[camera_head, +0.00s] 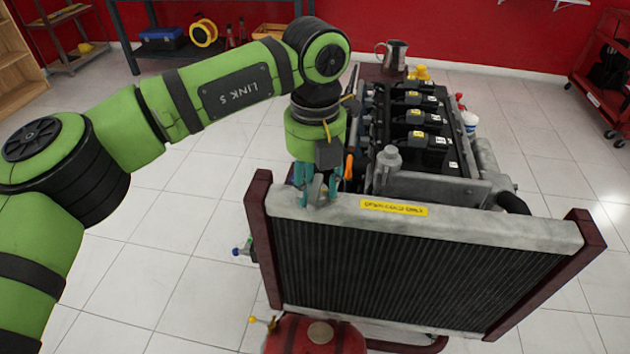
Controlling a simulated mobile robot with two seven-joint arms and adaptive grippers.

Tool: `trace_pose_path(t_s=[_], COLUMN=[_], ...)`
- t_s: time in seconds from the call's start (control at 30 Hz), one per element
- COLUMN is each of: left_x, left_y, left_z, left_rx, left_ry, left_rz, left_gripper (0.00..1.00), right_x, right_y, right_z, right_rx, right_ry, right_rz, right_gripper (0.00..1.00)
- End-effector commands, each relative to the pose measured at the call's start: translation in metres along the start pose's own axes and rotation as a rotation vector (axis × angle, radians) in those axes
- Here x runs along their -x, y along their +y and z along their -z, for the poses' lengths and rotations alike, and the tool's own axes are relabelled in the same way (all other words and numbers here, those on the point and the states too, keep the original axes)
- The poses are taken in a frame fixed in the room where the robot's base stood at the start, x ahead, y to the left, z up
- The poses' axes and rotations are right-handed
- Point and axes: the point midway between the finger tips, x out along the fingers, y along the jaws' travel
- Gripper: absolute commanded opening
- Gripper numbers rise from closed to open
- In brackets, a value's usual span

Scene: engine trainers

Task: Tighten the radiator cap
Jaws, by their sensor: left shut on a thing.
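The radiator (390,270) stands upright at the front of the engine trainer, with a pale grey top tank (480,223) and dark red side posts. My left gripper (317,194) is at the left end of the top tank, pointing down, with its teal fingers shut around a small grey piece that I take to be the radiator cap (318,187). The fingers hide most of the cap, and its seat cannot be seen clearly. A yellow label (393,208) lies on the tank to the right of the gripper. My right gripper is not in view.
The engine (420,125) with black coils is close behind the radiator. A grey capped fitting (389,158) rises right of my gripper. A metal jug (392,56) stands behind. A red container (315,336) sits below in front. Open tiled floor lies left.

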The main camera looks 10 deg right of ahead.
Motion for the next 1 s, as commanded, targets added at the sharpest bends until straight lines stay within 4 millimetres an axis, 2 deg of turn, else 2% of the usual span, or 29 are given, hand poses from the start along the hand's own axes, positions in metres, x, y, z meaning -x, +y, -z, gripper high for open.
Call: trace_pose_path(t_s=[0.17,0.2,0.23,0.53,0.67,0.77,1.0], left_x=[0.000,0.000,0.000,0.000,0.007,0.022,0.074], left_y=[-0.001,-0.001,-0.001,-0.001,-0.001,0.000,-0.001], left_z=[0.001,0.001,0.001,0.000,0.000,0.000,-0.001], left_rx=[-0.006,-0.006,-0.006,-0.003,-0.002,-0.001,-0.001], left_ry=[0.001,0.001,0.001,0.000,-0.002,-0.003,-0.004], left_rz=[0.001,0.001,0.001,0.000,0.000,-0.001,0.000], left_gripper=[0.10,0.59,0.66,0.66,0.66,0.66,0.66], right_x=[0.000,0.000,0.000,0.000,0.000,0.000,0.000], right_y=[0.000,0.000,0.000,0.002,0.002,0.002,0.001], right_z=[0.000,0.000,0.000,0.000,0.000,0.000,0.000], right_rx=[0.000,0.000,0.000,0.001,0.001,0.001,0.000], right_ry=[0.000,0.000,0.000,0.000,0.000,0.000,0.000], right_rz=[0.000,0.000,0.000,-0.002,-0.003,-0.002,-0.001], right_gripper=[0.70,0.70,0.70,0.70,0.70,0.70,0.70])
